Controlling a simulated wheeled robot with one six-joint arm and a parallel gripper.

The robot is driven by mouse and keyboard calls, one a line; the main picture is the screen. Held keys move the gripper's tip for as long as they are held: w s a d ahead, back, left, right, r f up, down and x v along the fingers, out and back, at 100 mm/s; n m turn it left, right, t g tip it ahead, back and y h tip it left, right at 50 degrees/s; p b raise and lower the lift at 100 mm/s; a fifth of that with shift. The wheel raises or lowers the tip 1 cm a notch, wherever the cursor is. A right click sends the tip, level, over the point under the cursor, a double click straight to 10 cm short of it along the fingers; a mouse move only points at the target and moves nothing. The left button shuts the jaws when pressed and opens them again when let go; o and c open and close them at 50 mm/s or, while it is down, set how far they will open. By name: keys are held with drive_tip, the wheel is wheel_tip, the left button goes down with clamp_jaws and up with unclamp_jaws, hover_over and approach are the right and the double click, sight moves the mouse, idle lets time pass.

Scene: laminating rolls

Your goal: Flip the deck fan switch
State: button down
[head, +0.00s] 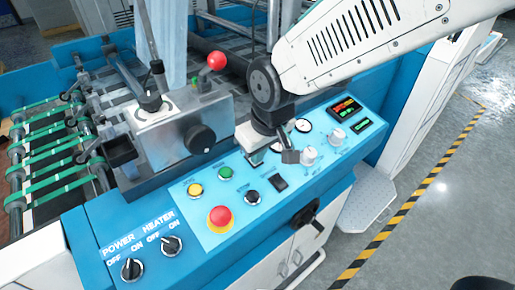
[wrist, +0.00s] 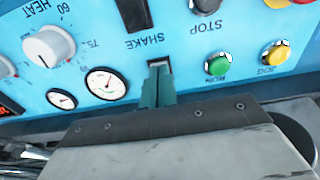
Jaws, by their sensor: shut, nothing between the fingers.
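My gripper (wrist: 158,85) shows in the wrist view as two teal fingers held together, with nothing between them. The fingertips are right at a small dark switch with a pale edge (wrist: 158,64), beside the SHAKE lettering. Its own label is hidden, and I cannot read DECK FAN anywhere. Whether the tips touch it I cannot tell. A black rocker switch (wrist: 133,12) stands on the other side of that lettering. It also shows in the head view (head: 280,182). In the head view my gripper (head: 257,158) is over the blue panel (head: 245,225) and covers part of it.
Round the fingers are a green button (wrist: 217,65), a yellow button (wrist: 275,54), two dials (wrist: 105,83) and a white heat knob (wrist: 48,47). A red mushroom button (head: 220,217) stands up from the panel. A grey metal block with a black knob (head: 200,138) is left of my gripper.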

drive_tip(key=shift+s+d+f, duration=0.25)
drive_tip(key=shift+s+f, duration=0.05)
drive_tip(key=shift+f, duration=0.35)
drive_tip(key=shift+w+a+r, duration=0.3)
drive_tip(key=shift+w+r, duration=0.1)
drive_tip(key=shift+w, duration=0.05)
drive_tip(key=shift+r, duration=0.1)
drive_tip(key=shift+w+a, duration=0.1)
drive_tip(key=shift+a+r, duration=0.1)
drive_tip(key=shift+r, duration=0.3)
drive_tip(key=v, duration=2.3)
drive_tip(key=shift+d+r, duration=0.25)
drive_tip(key=shift+r, duration=0.1)
